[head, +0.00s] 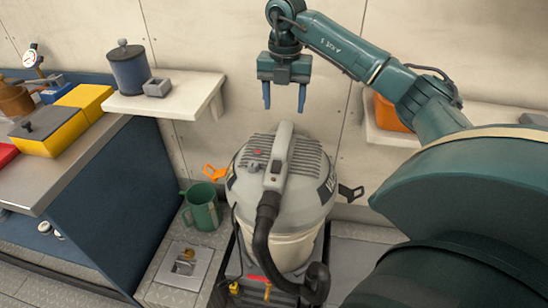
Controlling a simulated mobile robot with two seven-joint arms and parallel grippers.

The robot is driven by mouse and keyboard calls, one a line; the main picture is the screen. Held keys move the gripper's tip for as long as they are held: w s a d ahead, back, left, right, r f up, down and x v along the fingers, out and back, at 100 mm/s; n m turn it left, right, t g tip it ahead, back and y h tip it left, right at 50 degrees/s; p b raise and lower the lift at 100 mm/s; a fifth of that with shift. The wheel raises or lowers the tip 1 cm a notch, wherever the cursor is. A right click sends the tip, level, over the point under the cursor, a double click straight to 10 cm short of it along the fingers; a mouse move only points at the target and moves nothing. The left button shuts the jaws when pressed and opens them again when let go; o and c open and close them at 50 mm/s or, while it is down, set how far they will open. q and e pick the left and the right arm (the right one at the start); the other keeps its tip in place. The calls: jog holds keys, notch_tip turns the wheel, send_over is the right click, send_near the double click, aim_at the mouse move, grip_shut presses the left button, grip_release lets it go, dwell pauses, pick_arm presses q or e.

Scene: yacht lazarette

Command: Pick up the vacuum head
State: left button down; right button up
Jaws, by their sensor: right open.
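The vacuum head (313,172) is the grey domed top of a canister vacuum, with vents, a raised grey handle and a small red button. It sits on the paler drum (292,250) in the middle of the head view. My right gripper (285,98) hangs above the handle with its two blue fingers pointing down. It is open and empty, apart from the handle. An orange latch (214,172) sticks out at the left side and a dark latch (350,192) at the right. A black hose (262,235) curves down the front. My left gripper is out of view.
A green jug (203,207) stands close left of the vacuum. A white shelf (180,98) holds a dark canister (129,68). An orange box (388,113) sits on the right shelf behind my right arm. A workbench (85,155) with yellow boxes stands at left.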

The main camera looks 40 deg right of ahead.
send_over(282, 139)
jog(key=f, duration=0.6)
jog(key=shift+s+f, duration=0.1)
jog(key=shift+s, duration=0.25)
jog(key=shift+w+a+f, duration=0.1)
jog(key=shift+f, duration=1.45)
jog(key=shift+w+a+f, duration=0.1)
jog(key=shift+f, duration=1.45)
grip_shut()
jog(key=shift+w+d+r, duration=0.1)
jog(key=shift+r, duration=0.1)
